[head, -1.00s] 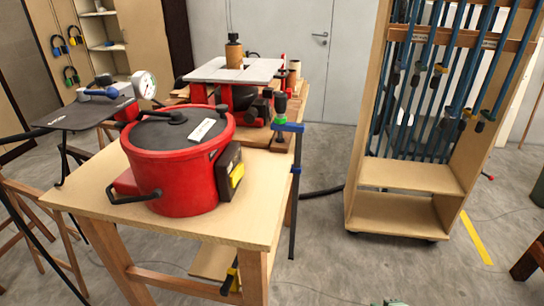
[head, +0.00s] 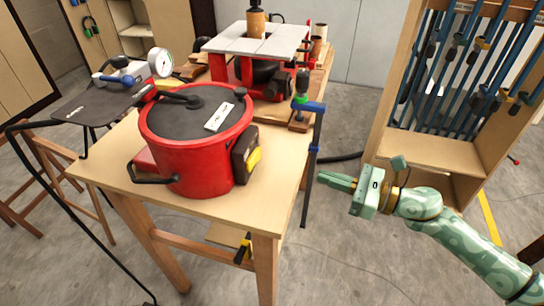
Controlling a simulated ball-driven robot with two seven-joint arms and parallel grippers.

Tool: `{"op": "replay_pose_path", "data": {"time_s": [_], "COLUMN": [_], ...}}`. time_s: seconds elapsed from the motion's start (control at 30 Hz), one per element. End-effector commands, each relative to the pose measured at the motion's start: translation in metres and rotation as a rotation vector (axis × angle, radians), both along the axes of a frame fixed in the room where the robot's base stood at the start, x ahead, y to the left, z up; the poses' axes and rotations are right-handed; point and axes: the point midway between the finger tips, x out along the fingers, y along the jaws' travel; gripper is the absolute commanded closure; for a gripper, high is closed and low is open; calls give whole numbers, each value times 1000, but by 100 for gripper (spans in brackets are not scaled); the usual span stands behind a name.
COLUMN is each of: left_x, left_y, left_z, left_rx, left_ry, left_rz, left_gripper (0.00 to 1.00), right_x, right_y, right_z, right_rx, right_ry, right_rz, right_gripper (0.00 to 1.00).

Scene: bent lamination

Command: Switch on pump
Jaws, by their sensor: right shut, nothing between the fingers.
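The pump looks to be the red pot-like vessel (head: 190,155) with a dark lid, standing on the wooden table. A dark box with a yellow part (head: 247,158) sits on its right side; I cannot tell a switch on it. A white label lies on the lid. My right gripper (head: 324,179) is shut and empty, to the right of the table and apart from the vessel, its fingers pointing left. My left gripper is not in view.
A blue clamp (head: 314,135) hangs at the table's right edge. Behind the vessel stands a red machine with a grey top (head: 257,44). A wooden clamp rack (head: 420,152) stands at the right. Floor between is free.

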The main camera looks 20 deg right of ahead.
Motion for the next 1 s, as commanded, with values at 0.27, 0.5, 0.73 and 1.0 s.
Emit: {"op": "replay_pose_path", "data": {"time_s": [0.27,0.5,0.73,1.0], "left_x": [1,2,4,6], "left_y": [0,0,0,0], "left_z": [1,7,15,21], "left_rx": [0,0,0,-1], "left_ry": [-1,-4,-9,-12], "left_rz": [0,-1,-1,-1], "left_gripper": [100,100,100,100], "right_x": [2,25,60,89], "right_y": [2,26,63,93], "right_z": [1,3,4,2], "right_rx": [3,6,6,5], "right_ry": [2,-1,-1,2], "right_rz": [-2,-2,-3,-4], "right_gripper": [100,100,100,100]}}
